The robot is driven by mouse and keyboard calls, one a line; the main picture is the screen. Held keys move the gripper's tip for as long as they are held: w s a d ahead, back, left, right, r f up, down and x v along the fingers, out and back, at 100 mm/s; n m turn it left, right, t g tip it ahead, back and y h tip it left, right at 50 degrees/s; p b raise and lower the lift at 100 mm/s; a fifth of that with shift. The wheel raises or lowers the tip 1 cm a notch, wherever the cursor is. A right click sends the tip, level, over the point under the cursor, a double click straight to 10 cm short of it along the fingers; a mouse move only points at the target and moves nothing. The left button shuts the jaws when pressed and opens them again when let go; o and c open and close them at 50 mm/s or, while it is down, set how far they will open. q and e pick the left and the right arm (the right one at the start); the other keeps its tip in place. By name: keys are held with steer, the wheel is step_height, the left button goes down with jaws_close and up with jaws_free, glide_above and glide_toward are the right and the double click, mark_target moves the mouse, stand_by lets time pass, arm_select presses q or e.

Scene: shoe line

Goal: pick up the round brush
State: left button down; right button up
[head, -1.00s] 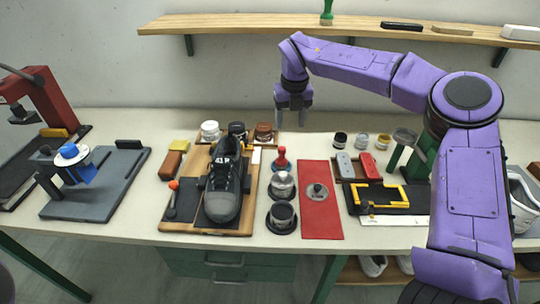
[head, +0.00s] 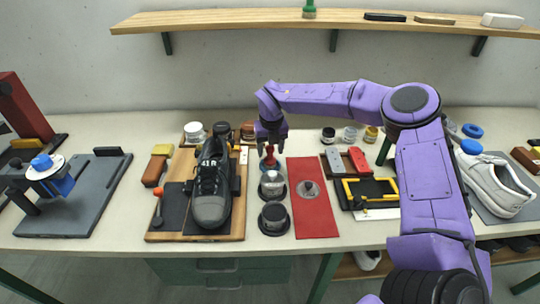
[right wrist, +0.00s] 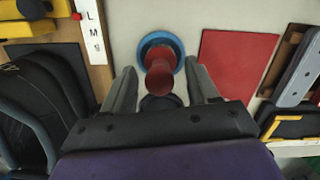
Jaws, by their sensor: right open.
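The round brush, as I take it, has a red knobbed handle (head: 270,161) and stands upright on the table behind two round dark-based tins. In the right wrist view the handle (right wrist: 163,75) is seen from above, with a blue round base (right wrist: 152,41) under it. My right gripper (head: 271,146) is open, pointing down over the brush. In the right wrist view its two fingers (right wrist: 160,80) are on either side of the handle, with gaps showing; I see no grip. My left gripper is not in view.
A black shoe (head: 211,190) on a wooden board (head: 238,222) stands left of the brush. A metal-topped tin (head: 272,183) and a dark tin (head: 274,216) stand in front. A red mat (head: 313,215) lies to the right. A shelf (head: 240,20) runs above the back.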

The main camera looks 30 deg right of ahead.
steer(key=shift+w+f, duration=0.1)
steer(key=shift+f, duration=0.1)
jaws_close()
steer(key=shift+r, duration=0.1)
steer(key=shift+r, duration=0.55)
steer(key=s+a+r+b, duration=0.6)
steer(key=s+a+r, duration=0.2)
steer(key=s+r, duration=0.3)
steer(key=shift+s+r, duration=0.25)
steer(key=shift+r, duration=0.2)
